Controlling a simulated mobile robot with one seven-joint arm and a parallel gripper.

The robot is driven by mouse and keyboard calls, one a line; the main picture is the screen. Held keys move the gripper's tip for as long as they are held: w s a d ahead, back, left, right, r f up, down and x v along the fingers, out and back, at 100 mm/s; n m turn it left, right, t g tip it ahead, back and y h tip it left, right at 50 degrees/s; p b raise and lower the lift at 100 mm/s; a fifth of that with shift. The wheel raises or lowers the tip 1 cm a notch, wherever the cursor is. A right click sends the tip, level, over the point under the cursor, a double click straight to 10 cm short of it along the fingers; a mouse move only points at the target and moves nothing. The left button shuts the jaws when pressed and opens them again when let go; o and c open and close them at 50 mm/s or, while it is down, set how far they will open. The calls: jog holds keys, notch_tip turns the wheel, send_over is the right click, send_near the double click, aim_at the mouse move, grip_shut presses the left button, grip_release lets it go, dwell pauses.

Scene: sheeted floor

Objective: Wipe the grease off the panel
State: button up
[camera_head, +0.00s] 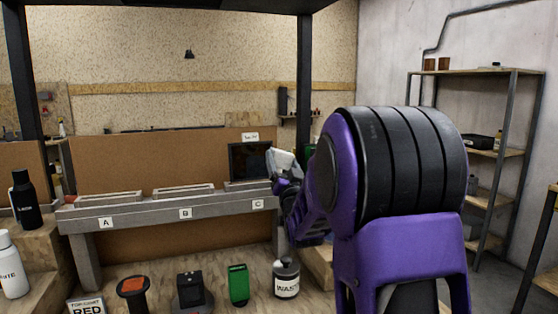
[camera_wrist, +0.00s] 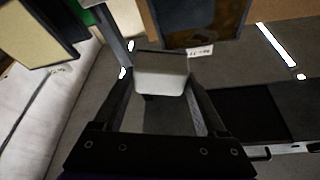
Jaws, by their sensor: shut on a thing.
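The panel (camera_head: 248,160) is a dark square standing upright at the C end of the grey bench, with a small white label above it. In the wrist view a dark panel surface (camera_wrist: 180,22) shows at the top, with a brownish patch on its right part. My gripper (camera_wrist: 165,95) is shut on a pale grey-white block-like pad (camera_wrist: 160,75). In the head view the pale pad (camera_head: 283,160) is just right of the panel, and my arm hides most of the gripper. I cannot tell whether the pad touches the panel.
The grey bench (camera_head: 150,207) carries labels A, B and C, with low slots on top. Bottles stand at left; a shelf (camera_head: 475,72) is at right.

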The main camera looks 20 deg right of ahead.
jog(key=shift+s, duration=0.3)
jog(key=shift+s, duration=1.55)
jog(key=shift+a, duration=0.1)
jog(key=g, duration=0.2)
send_near(233, 165)
notch_tip(233, 165, up, 2)
jog(key=s, duration=0.2)
jog(key=shift+w+d+f, duration=0.15)
jog(key=shift+w, duration=0.85)
jog(key=shift+w+d+f, duration=0.1)
jog(key=shift+w+d, duration=0.05)
jog(key=shift+w, duration=0.8)
jog(key=shift+w+d+f, duration=0.15)
jog(key=shift+w+d, duration=0.05)
jog(key=shift+w, duration=0.8)
jog(key=shift+w+f, duration=0.15)
jog(key=shift+w, duration=0.85)
